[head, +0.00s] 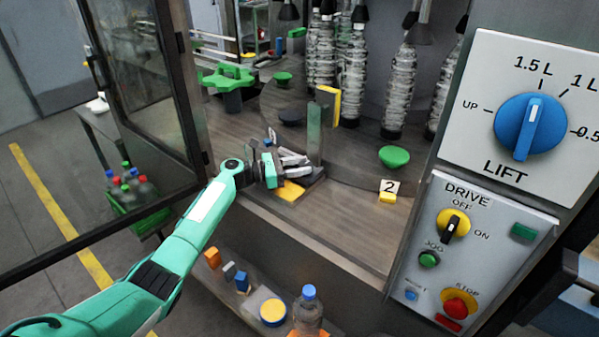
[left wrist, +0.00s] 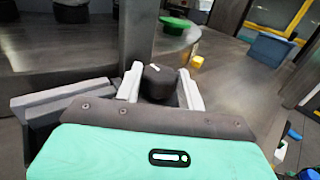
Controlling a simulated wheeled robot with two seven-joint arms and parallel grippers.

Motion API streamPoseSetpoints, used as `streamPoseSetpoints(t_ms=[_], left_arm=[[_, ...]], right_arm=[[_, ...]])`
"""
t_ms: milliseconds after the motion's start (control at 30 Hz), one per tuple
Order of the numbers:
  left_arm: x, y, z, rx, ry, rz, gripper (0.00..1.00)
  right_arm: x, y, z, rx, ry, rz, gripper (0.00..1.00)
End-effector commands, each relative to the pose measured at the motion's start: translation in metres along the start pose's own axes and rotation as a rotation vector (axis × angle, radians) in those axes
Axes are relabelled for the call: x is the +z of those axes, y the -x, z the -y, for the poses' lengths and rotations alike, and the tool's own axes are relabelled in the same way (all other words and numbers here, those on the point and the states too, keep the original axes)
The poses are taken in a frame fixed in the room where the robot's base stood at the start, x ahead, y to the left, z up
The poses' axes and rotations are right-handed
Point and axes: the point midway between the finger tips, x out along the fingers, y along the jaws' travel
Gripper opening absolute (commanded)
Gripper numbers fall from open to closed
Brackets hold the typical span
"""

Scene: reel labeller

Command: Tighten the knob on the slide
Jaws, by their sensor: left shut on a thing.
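The knob (left wrist: 160,82) is black with a white mark on top. In the left wrist view it sits between the two pale fingers of my left gripper (left wrist: 160,88), which is shut on it. A dark upright post (left wrist: 136,35) stands right behind the knob; it also shows in the head view (head: 315,135). In the head view my left gripper (head: 292,162) reaches in over the machine's deck at the foot of the post, and its fingers hide the knob. The slide under the knob is mostly hidden by the gripper. My right gripper is not in view.
A green star wheel (head: 228,82) and several clear bottles stand farther in. A yellow block with a "2" tag (head: 388,196) lies on the deck. The control panel (head: 470,250) is at right. An open glass door (head: 135,100) is left of my arm.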

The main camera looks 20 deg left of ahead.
Motion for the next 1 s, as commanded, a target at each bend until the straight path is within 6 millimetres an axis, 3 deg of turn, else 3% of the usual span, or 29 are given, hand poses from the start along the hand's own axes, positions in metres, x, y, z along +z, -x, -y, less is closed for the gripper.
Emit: streamPoseSetpoints(t_ms=[467,500,567,867,1000], left_arm=[[0.002,0.000,-0.001,-0.010,-0.001,0.002,0.16],[0.002,0.000,-0.001,-0.010,-0.001,0.003,0.47],[0.002,0.000,-0.001,-0.010,-0.001,0.002,0.59],[0.001,0.001,0.000,-0.010,0.000,0.001,0.61],[-0.002,0.012,-0.001,-0.008,-0.001,0.001,0.61]], right_arm=[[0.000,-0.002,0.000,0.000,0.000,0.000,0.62],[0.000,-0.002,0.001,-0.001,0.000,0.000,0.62],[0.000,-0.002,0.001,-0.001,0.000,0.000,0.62],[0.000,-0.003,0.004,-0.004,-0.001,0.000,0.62],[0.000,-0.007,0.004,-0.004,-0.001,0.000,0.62]])
